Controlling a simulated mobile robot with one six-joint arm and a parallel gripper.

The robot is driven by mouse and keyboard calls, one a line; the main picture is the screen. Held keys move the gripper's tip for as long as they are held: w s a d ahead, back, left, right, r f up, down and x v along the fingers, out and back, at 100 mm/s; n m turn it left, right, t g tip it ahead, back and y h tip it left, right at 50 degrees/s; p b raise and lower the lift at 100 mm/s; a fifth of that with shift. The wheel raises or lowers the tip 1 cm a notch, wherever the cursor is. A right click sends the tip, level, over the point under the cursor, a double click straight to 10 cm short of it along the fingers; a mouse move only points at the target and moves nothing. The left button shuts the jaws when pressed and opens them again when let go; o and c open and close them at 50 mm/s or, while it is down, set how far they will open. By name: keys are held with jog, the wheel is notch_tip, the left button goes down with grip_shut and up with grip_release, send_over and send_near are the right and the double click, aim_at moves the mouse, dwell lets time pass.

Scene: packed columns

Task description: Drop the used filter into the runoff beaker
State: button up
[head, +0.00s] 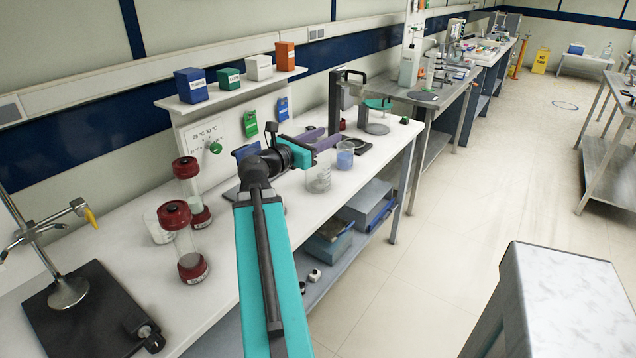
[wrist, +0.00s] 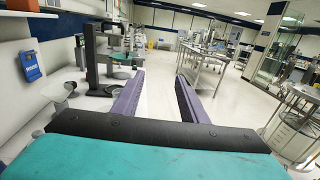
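My gripper (head: 324,139) is at the end of my teal arm, over the white bench. In the wrist view my gripper (wrist: 160,75) has its two purple fingers apart, with nothing visible between them. A clear glass beaker (head: 318,181) stands on the bench just below the gripper in the head view. A second beaker (head: 345,157) with blue contents stands to its right, close to the bench's front edge. I cannot tell which one is the runoff beaker. I cannot make out the used filter in either view; my arm and gripper cover part of the bench.
Two red-capped clear columns (head: 187,242) (head: 192,195) stand left of my arm. A black stand (head: 337,102) and a round teal-topped device (head: 377,112) are behind the beakers. A shelf with boxes (head: 230,92) hangs above.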

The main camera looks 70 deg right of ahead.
jog(key=shift+s+a+f+b, duration=0.15)
jog(key=shift+a+b, duration=0.25)
jog(key=shift+b, duration=1.7)
jog(key=shift+s+a+r+b, duration=0.15)
jog(key=shift+a+b, duration=0.25)
jog(key=shift+b, duration=1.65)
jog(key=shift+s+a+b, duration=0.1)
jog(key=shift+a+b, duration=0.1)
jog(key=shift+b, duration=0.35)
jog(key=shift+s, duration=0.15)
